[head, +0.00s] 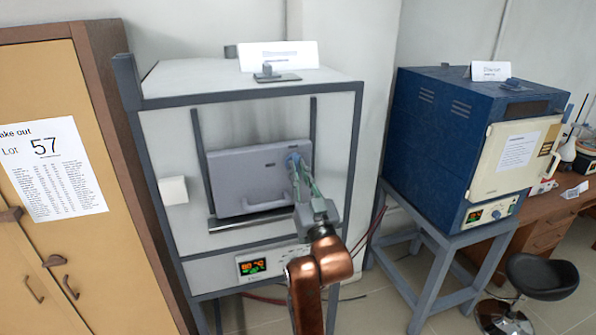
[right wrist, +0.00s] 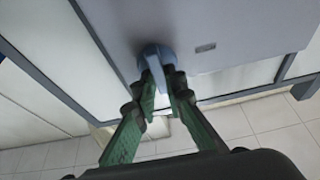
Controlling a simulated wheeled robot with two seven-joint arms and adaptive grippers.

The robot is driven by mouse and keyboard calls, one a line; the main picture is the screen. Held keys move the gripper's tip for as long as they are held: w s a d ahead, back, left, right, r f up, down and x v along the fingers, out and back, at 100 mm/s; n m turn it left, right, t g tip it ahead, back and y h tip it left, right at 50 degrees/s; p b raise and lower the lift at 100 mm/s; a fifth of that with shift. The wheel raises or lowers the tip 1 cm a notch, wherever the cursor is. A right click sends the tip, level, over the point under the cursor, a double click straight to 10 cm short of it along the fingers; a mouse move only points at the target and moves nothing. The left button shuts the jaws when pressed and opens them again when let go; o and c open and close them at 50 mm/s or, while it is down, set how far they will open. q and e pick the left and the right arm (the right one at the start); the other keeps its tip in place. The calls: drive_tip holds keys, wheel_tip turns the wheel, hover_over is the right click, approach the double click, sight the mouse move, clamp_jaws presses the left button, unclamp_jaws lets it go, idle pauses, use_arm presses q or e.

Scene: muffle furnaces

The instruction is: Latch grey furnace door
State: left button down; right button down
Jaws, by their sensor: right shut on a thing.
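The grey furnace (head: 335,130) stands in the middle of the head view, in a grey metal frame. Its grey door (head: 240,175) sits flat against the front between two vertical rails and looks closed. A blue-grey latch knob (head: 294,160) is at the door's upper right. My right gripper (head: 297,168) reaches up to it. In the right wrist view the green fingers (right wrist: 164,85) are shut on the fin of the latch knob (right wrist: 152,60). The fingers partly hide the knob in the head view. I cannot tell whether the latch is engaged. My left gripper is not in view.
A blue furnace (head: 430,130) with a cream door stands on a stand at the right. A tan cabinet (head: 120,250) is close on the left. A black stool (head: 540,277) stands at the lower right. A lit display (head: 252,267) is below the grey door.

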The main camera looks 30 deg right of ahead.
idle(0.3)
drive_tip(key=n+y+p, duration=0.1)
drive_tip(key=n+p, duration=0.1)
drive_tip(key=n, duration=0.1)
drive_tip(key=shift+d+r+p, duration=0.1)
drive_tip(key=shift+r+p, duration=0.1)
drive_tip(key=shift+p, duration=0.1)
drive_tip(key=n+g+y+p, duration=0.1)
drive_tip(key=n+y+p, duration=0.1)
drive_tip(key=n+p, duration=0.2)
drive_tip(key=n+g+y+p, duration=0.1)
drive_tip(key=n+y+p, duration=0.1)
drive_tip(key=n+p, duration=0.3)
drive_tip(key=n+g+y+p, duration=0.1)
drive_tip(key=n+y+p, duration=0.1)
drive_tip(key=n+p, duration=0.2)
drive_tip(key=shift+d+r+n+y, duration=0.15)
drive_tip(key=shift+n+y, duration=0.15)
drive_tip(key=shift+n, duration=1.4)
drive_tip(key=n+g+p, duration=0.1)
drive_tip(key=n+p, duration=0.2)
drive_tip(key=shift+f+p, duration=0.2)
drive_tip(key=shift+p, duration=0.1)
drive_tip(key=c, duration=2)
unclamp_jaws()
